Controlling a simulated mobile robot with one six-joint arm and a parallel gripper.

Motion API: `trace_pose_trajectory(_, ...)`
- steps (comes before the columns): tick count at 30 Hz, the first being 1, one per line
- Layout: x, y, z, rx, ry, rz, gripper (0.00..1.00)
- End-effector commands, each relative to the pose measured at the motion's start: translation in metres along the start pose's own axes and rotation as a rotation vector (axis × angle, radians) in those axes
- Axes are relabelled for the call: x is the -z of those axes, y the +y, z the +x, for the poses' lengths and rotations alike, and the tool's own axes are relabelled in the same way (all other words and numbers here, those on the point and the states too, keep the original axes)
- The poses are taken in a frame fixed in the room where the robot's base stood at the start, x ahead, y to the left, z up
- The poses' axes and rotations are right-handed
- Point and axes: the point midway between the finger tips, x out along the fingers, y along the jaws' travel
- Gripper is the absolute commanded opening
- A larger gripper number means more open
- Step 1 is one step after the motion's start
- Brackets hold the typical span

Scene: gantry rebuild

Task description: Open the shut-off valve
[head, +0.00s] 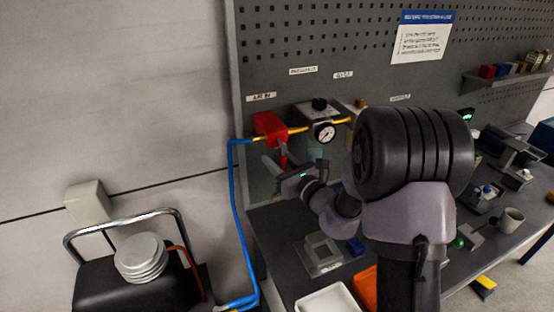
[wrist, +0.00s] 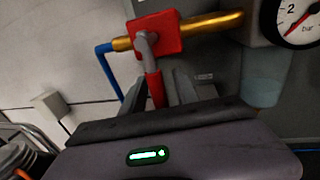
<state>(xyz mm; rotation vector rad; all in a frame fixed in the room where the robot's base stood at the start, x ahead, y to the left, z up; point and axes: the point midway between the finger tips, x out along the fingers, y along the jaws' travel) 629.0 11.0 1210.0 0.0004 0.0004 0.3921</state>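The shut-off valve (head: 268,124) is a red block on the pipe at the board's left edge; it also shows in the wrist view (wrist: 172,30). Its handle (wrist: 154,88) has a grey upper part and a red lower part, and points down, across the brass pipe. My gripper (head: 276,163) is just below the valve body, at the handle. In the wrist view its fingers (wrist: 157,95) stand apart, one on each side of the red handle, and look open. Whether either finger touches the handle I cannot tell.
A pressure gauge (head: 324,132) and regulator (head: 318,110) sit right of the valve. A blue hose (head: 236,200) runs down from the valve's left side. A black tank (head: 100,284) stands at lower left. The bench holds a white tray (head: 328,301) and an orange bin (head: 365,287).

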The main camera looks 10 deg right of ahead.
Motion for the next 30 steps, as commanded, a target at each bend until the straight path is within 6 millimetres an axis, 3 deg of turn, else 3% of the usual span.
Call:
trace_pose_trajectory(7,0.0001,0.0001,0.0006,0.000,0.000,0.000,0.35)
trace_pose_trajectory(12,0.0000,0.0001,0.0004,0.000,0.000,0.000,0.02)
trace_pose_trajectory(13,0.0000,0.0001,0.0004,0.000,0.000,0.000,0.00)
trace_pose_trajectory(30,0.0001,0.0001,0.0002,0.000,0.000,0.000,0.00)
